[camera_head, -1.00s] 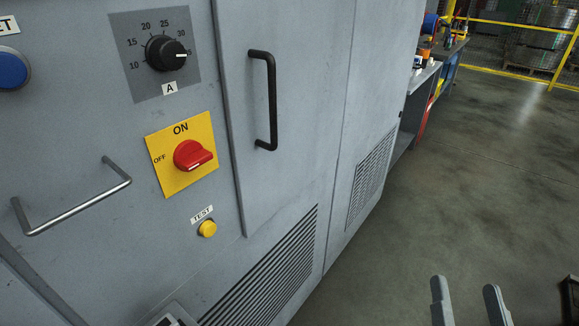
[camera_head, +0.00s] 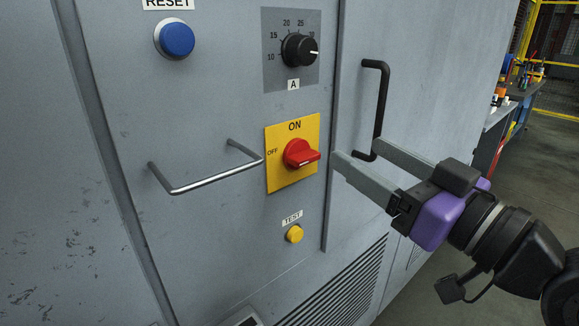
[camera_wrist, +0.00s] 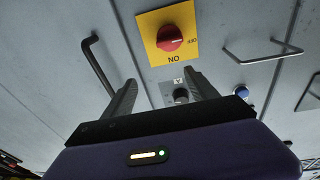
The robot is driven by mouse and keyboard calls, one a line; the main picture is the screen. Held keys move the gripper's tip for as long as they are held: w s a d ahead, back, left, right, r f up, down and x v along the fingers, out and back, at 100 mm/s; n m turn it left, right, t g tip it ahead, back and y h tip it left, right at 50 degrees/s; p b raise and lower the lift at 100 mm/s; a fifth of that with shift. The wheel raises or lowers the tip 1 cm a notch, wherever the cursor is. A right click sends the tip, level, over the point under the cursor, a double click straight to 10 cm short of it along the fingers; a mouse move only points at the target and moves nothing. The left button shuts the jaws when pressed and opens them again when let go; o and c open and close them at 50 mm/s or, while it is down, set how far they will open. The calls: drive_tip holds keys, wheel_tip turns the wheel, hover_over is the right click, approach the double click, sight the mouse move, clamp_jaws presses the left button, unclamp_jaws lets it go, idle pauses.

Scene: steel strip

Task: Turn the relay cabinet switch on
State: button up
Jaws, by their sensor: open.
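The switch is a red rotary knob (camera_head: 300,153) on a yellow plate (camera_head: 279,178) on the grey relay cabinet. The plate reads ON at the top and OFF at the left. The knob's grip lies roughly level, not toward ON. In the wrist view my fingertips (camera_wrist: 160,80) sit below the plate.
A silver handle (camera_head: 205,185) sticks out left of the switch, and a black door handle (camera_head: 384,105) stands close behind my fingers. A black dial (camera_head: 299,50), blue RESET button (camera_head: 177,39) and yellow TEST button (camera_head: 294,234) surround it. Open floor lies at right.

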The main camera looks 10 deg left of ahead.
sight(310, 161)
drive_tip(key=w+a+f, duration=0.1)
drive_tip(key=a, duration=0.1)
drive_tip(key=w+a+f+g, duration=0.1)
drive_tip(key=a, duration=0.2)
drive_tip(key=w+a+f+n+g, duration=0.1)
drive_tip(key=a, duration=0.2)
drive_tip(key=shift+w+p, duration=0.25)
drive_tip(key=shift+p, duration=0.1)
drive_tip(key=c, duration=1.4)
drive_tip(key=shift+o, duration=0.2)
